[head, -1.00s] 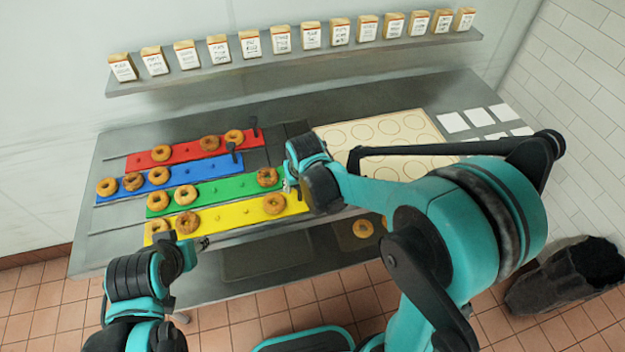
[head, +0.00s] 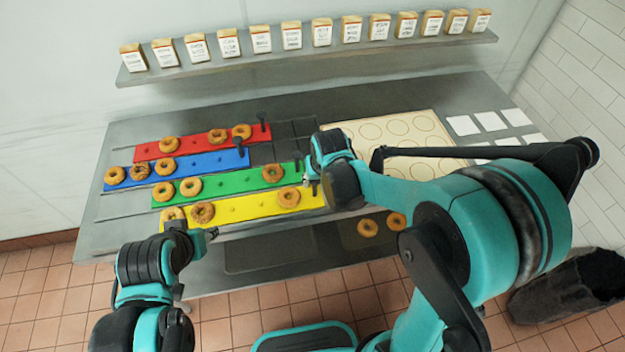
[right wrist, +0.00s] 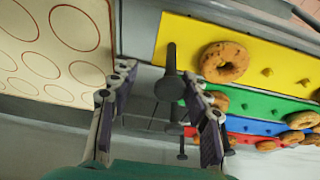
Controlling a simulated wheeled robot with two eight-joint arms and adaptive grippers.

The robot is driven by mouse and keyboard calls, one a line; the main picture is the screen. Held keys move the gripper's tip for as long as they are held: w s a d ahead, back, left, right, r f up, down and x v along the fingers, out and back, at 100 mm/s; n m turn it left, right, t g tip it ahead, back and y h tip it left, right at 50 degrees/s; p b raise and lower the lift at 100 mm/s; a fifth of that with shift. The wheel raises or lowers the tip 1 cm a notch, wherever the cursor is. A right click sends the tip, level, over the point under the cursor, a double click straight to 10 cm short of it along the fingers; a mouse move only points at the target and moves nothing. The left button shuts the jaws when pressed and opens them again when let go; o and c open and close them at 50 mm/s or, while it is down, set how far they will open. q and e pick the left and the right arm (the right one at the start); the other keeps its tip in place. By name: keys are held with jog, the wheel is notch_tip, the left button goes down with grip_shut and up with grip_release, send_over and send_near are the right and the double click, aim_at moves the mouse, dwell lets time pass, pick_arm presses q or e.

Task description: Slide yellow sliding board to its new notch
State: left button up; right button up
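The yellow sliding board (head: 250,206) is the nearest of the coloured boards and carries several bagels. It also shows at the top of the right wrist view (right wrist: 250,50). My right gripper (head: 312,186) is at the board's right end and hides that end in the head view. In the right wrist view the right gripper's fingers (right wrist: 160,80) are apart, with a dark upright handle (right wrist: 169,86) between them, closer to the right finger. I cannot tell whether they touch. My left gripper (head: 208,233) is low at the counter's front-left edge; its fingers are too small to read.
Green (head: 220,183), blue (head: 200,165) and red (head: 190,144) boards with bagels lie behind, with upright dark handles at their right ends. A cream mat with circles (head: 425,125) is to the right. Bagels lie on a lower tray at the front.

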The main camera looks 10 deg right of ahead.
jog(key=shift+d, duration=2.15)
jog(key=shift+a, duration=0.6)
notch_tip(320, 180, up, 7)
jog(key=p, duration=0.5)
jog(key=s+d+t+b, duration=0.1)
jog(key=s+b, duration=0.4)
jog(key=s, duration=0.3)
jog(key=s+d+f+t+b, duration=0.1)
jog(key=s+t+b, duration=0.1)
jog(key=s+b, duration=0.3)
jog(key=s, duration=0.4)
jog(key=shift+d+f, duration=0.25)
jog(key=shift+d, duration=0.15)
